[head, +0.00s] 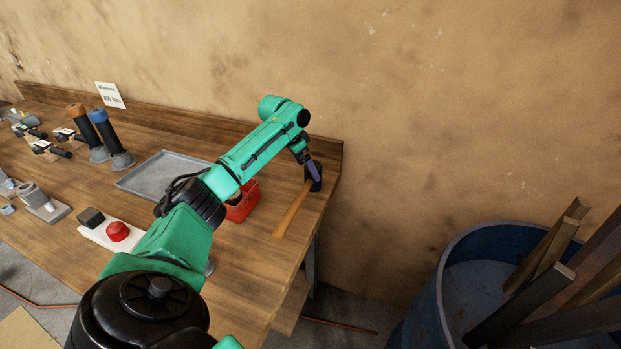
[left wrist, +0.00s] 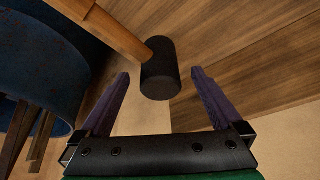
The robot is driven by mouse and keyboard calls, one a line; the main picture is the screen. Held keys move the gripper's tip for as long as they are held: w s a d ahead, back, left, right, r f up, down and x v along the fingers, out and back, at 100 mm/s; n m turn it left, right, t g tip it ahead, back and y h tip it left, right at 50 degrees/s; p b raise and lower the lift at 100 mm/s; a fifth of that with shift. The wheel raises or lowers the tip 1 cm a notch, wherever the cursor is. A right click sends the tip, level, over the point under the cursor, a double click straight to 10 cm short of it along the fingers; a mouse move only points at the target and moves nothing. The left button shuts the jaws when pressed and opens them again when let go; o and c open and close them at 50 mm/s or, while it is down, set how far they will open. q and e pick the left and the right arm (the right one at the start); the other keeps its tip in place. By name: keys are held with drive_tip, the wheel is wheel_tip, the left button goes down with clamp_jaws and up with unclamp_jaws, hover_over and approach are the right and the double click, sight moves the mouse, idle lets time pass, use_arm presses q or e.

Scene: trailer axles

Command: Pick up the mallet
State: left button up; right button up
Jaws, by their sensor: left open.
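The mallet lies at the right end of the wooden workbench, its light wooden handle (head: 291,211) pointing toward the front. Its black head (head: 315,184) is partly covered by my left gripper (head: 311,170) in the head view. In the left wrist view the dark cylindrical mallet head (left wrist: 158,70) shows between the two purple fingers of my open left gripper (left wrist: 160,74), with a gap on each side. The handle (left wrist: 108,28) runs off to the upper left there. I cannot tell whether the fingertips reach down beside the head. My right gripper is not in view.
A red bin (head: 243,204) stands left of the mallet, partly behind my arm. A grey tray (head: 160,174) and a red button box (head: 106,238) are farther left. The workbench (head: 252,283) ends just right of the mallet; a blue barrel (head: 441,290) with planks stands beyond.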

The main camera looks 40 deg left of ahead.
use_arm(q)
drive_tip(key=p+x, duration=0.1)
drive_tip(key=x, duration=0.3)
drive_tip(key=shift+w+f, duration=0.1)
drive_tip(key=shift+f, duration=0.15)
drive_tip(key=shift+d+f, duration=0.15)
drive_tip(key=shift+f, duration=0.1)
drive_tip(key=shift+w, duration=0.1)
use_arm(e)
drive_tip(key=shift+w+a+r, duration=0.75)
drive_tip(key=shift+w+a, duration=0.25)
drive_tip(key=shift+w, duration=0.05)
use_arm(q)
drive_tip(key=shift+f, duration=0.1)
drive_tip(key=c, duration=1.5)
clamp_jaws()
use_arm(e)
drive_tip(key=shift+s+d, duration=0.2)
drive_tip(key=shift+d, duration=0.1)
